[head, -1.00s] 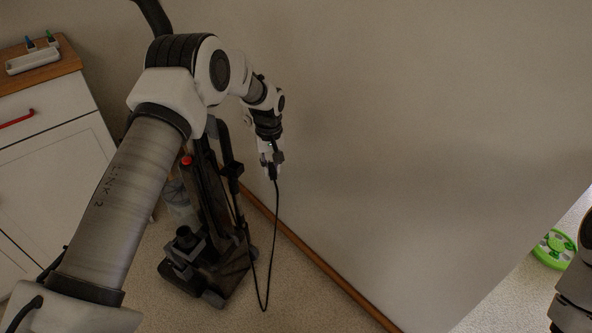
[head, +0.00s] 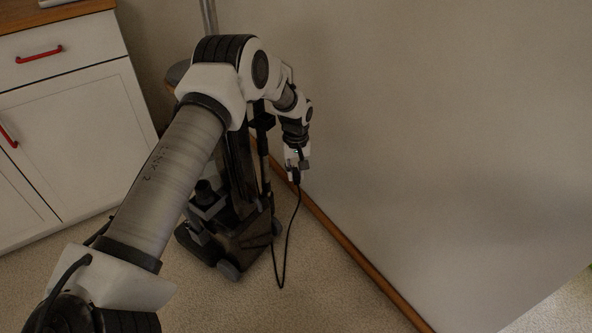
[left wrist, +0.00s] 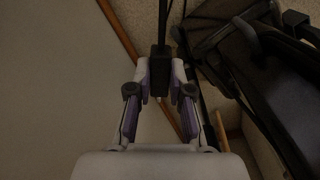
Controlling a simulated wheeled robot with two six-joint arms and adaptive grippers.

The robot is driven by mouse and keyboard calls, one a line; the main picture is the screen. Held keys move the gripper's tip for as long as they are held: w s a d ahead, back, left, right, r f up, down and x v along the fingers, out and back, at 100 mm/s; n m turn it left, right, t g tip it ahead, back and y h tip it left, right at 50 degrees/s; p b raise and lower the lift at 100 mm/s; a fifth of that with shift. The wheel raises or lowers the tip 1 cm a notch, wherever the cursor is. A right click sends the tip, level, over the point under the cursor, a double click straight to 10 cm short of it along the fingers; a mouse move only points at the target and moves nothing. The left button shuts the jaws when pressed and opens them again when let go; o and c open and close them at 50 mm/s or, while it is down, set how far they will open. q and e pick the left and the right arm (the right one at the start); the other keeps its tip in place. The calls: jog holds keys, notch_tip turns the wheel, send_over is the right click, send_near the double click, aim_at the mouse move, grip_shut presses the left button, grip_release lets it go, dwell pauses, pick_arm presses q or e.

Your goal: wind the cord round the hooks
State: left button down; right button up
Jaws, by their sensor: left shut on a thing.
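A dark upright vacuum cleaner (head: 238,238) stands on the floor against the wall, partly hidden behind my left arm. My left gripper (head: 297,170) is to the right of its upright body, shut on the black plug at the cord's end. The plug (left wrist: 159,72) shows between the fingers in the left wrist view. The thin black cord (head: 284,245) hangs from it in a narrow loop near the floor and runs back up towards the cleaner. A dark bracket (head: 262,122) on the cleaner's upright part may be a hook; I cannot make out the hooks clearly. My right gripper is out of view.
A white cabinet (head: 85,125) with red handles and a wooden top stands at the left. The plain wall (head: 430,130) with a brown skirting board (head: 350,252) is close to my left gripper on the right. Carpet in front is free.

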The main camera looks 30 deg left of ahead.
pick_arm(q)
notch_tip(320, 180, down, 14)
jog(key=b, duration=1.2)
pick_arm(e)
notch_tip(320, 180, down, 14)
pick_arm(q)
jog(key=s+p, duration=1.7)
jog(key=p, duration=0.4)
jog(key=shift+a+r+p, duration=0.2)
jog(key=shift+a+p, duration=0.05)
jog(key=shift+p, duration=0.05)
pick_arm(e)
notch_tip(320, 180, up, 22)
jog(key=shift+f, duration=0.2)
pick_arm(q)
jog(key=shift+w, duration=0.1)
